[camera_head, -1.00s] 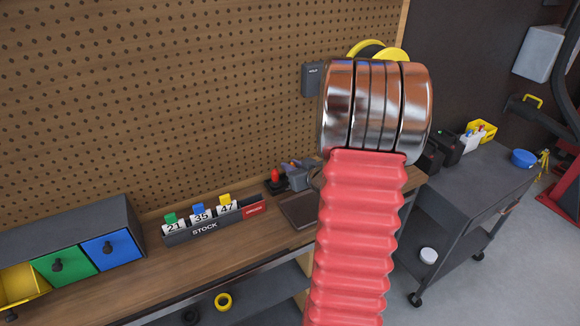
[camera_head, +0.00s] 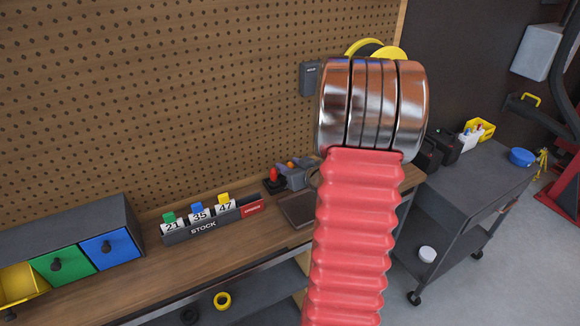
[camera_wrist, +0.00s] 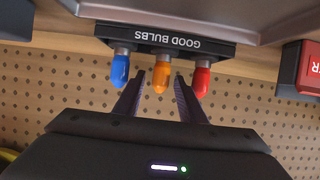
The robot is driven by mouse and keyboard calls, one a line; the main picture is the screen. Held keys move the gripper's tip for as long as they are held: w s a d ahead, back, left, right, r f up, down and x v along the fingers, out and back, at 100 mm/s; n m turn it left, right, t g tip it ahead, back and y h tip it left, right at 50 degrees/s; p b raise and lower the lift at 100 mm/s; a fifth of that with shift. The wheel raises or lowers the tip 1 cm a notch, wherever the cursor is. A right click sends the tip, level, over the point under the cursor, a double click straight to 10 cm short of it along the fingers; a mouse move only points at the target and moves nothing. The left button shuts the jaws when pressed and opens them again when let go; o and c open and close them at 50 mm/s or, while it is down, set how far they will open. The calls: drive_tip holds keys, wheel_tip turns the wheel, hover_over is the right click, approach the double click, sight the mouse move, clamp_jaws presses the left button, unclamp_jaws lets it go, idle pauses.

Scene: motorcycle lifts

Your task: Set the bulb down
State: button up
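The orange bulb (camera_wrist: 161,77) stands in the middle of the black rack marked GOOD BULBS (camera_wrist: 165,39), its metal base against the rack. The wrist view shows this upside down. A blue bulb (camera_wrist: 120,70) and a red bulb (camera_wrist: 202,78) stand on either side. My gripper (camera_wrist: 160,78) is open, one finger on each side of the orange bulb, with small gaps visible. In the head view my gripper (camera_head: 293,176) is small and partly hides the rack; the red bulb (camera_head: 274,175) shows beside it.
A grey tray (camera_head: 299,209) lies by the rack. The STOCK holder (camera_head: 203,228) with numbered cards and a red block (camera_head: 252,208) stand left of it. A pegboard (camera_head: 180,90) rises behind the bench. My red arm sleeve hides part of the bench's right end.

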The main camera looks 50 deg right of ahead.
drive_tip(key=v, duration=1.2)
idle(0.7)
drive_tip(key=w+a+r+g+h, duration=0.2)
drive_tip(key=w+a+r+g, duration=0.2)
drive_tip(key=a+r, duration=0.6)
drive_tip(key=s+a+n+g+y, duration=0.1)
drive_tip(key=s+a, duration=0.3)
drive_tip(key=a, duration=0.5)
drive_tip(key=s+a+n+g+y, duration=0.1)
drive_tip(key=s+a+y, duration=0.2)
drive_tip(key=a, duration=0.6)
drive_tip(key=s+a+f+n+g+y, duration=0.1)
drive_tip(key=s+a+y, duration=0.1)
drive_tip(key=s+a, duration=0.3)
drive_tip(key=a, duration=0.4)
drive_tip(key=shift+n, duration=0.3)
drive_tip(key=shift+c, duration=0.7)
